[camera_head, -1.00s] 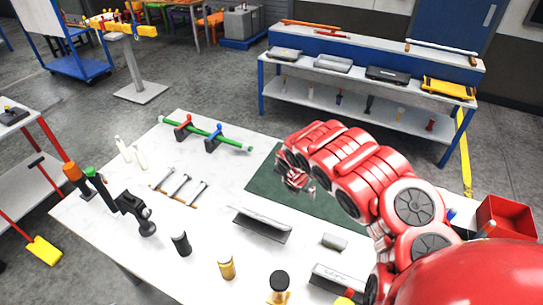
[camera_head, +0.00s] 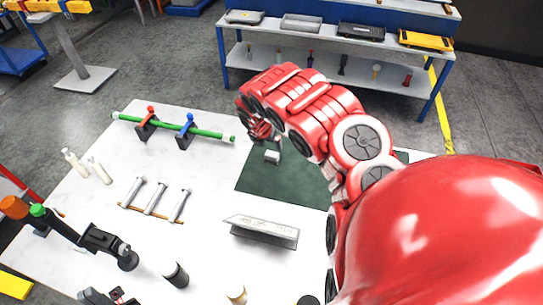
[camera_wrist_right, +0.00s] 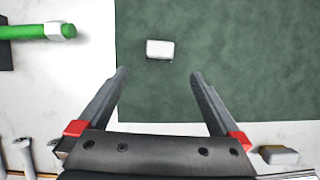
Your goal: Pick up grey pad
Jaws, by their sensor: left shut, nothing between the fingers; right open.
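A small light grey block (camera_wrist_right: 159,49) lies on the green mat, just beyond and between the open fingertips of my right gripper (camera_wrist_right: 160,75). It also shows in the head view (camera_head: 272,157), near that gripper. A second, rounded grey pad (camera_wrist_right: 278,155) lies on the white table off the mat, right of the right finger. I cannot tell which one is the grey pad. My right arm hides part of the table in the head view. My left gripper (camera_head: 112,298) is shut and empty at the bottom left edge, partly cut off.
The green mat (camera_head: 300,185) lies on the white table (camera_head: 205,225). A green bar (camera_head: 205,133) on red and blue holders is left of it. A grey angled plate (camera_head: 262,230), a dark cylinder (camera_head: 175,275) and silver pins (camera_head: 155,198) stand nearer. A shelf bench (camera_head: 330,65) stands behind.

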